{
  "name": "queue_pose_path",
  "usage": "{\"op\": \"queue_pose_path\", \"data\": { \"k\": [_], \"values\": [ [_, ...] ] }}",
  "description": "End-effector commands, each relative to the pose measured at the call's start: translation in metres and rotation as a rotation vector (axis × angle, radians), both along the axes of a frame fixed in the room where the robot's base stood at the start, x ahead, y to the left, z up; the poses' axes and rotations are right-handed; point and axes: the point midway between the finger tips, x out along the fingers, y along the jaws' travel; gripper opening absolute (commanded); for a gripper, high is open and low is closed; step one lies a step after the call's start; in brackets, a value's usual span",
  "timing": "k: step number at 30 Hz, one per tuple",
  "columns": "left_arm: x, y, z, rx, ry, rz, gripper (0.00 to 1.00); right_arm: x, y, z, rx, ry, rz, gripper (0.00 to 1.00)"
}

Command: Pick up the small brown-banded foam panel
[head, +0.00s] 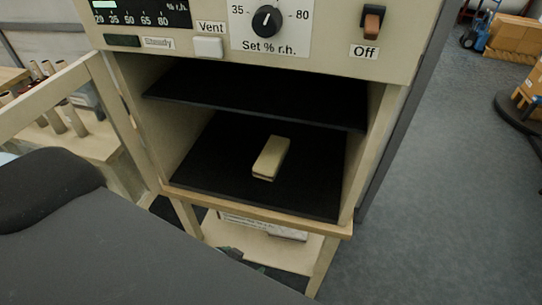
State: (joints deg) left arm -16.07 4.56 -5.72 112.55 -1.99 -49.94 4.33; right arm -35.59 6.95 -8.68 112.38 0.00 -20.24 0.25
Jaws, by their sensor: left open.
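A small pale beige panel (271,157), shaped like a block, lies flat on the black floor of the open cabinet compartment. A thin brown band shows along its near end. Nothing touches it except the surface under it. My left gripper (236,255) shows only as a small grey part past the edge of my dark arm, below the compartment and apart from the panel. It is open, and most of it is hidden. My right gripper is not in view.
The cabinet (250,70) has a black upper shelf (260,95) above the panel, side walls and a wooden front ledge (260,209). A lower shelf (285,254) holds a pale flat item.

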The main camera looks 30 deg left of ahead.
Motion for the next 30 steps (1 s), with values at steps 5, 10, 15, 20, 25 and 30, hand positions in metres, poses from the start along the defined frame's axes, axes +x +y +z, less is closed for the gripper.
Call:
{"op": "queue_pose_path", "data": {
  "k": [5, 10, 15, 20, 25, 30],
  "values": [
    [0.076, 0.019, 0.063, 0.015, 0.066, 0.112, 0.94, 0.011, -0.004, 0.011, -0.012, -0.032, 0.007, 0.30],
    [0.118, 0.029, 0.106, 0.004, 0.113, 0.197, 0.94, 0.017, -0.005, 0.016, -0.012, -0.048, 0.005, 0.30],
    [0.152, 0.033, 0.135, -0.014, 0.116, 0.251, 0.94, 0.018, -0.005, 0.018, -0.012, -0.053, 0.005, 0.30],
    [0.167, 0.035, 0.147, -0.025, 0.112, 0.274, 0.94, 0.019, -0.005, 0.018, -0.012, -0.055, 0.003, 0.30],
    [0.169, 0.035, 0.148, -0.026, 0.112, 0.277, 0.94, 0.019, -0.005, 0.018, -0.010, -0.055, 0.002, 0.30],
    [0.168, 0.035, 0.148, -0.026, 0.111, 0.277, 0.94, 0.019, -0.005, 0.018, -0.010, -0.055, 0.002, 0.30]
  ]
}}
